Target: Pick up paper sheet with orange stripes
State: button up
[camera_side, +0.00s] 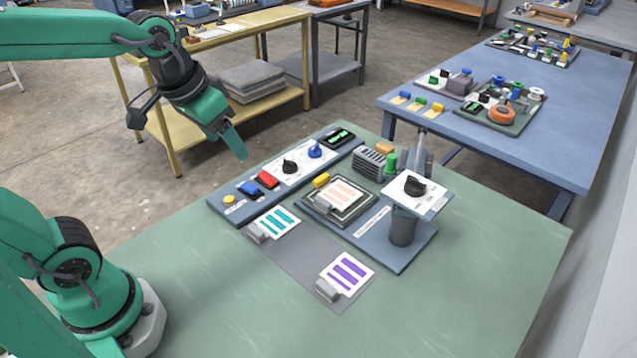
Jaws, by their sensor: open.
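The paper sheet with orange stripes (341,193) lies flat on the dark square plate of the press (340,218) in the middle of the green table. A grey block (324,204) sits at its lower left edge. My gripper (238,152) hangs in the air to the upper left of the sheet, well apart from it and empty. One green finger points down; the other is hard to make out.
A sheet with teal stripes (274,223) and a sheet with purple stripes (346,274) lie on a grey mat (290,268). A control panel (285,170) stands behind. A post with a black knob (415,187) rises right of the orange-striped sheet. The table's front is clear.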

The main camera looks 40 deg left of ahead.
jog(key=w+d+f+g, duration=0.1)
jog(key=w+f, duration=0.1)
jog(key=w, duration=0.3)
jog(key=w+d+f+g, duration=0.1)
jog(key=w+d+f, duration=0.1)
jog(key=w, duration=0.3)
jog(key=g, duration=0.2)
send_over(324, 200)
notch_tip(324, 200, down, 9)
jog(key=shift+s+a+f, duration=0.1)
jog(key=shift+s+f, duration=0.05)
jog(key=shift+f, duration=0.05)
jog(key=shift+w+f, duration=0.3)
jog(key=shift+f, duration=0.2)
jog(key=shift+s+f, duration=0.1)
jog(key=shift+f, duration=3.8)
jog(key=c, duration=1.1)
jog(key=shift+o, duration=0.2)
jog(key=shift+r, duration=0.2)
notch_tip(324, 200, up, 10)
jog(key=shift+f, duration=0.15)
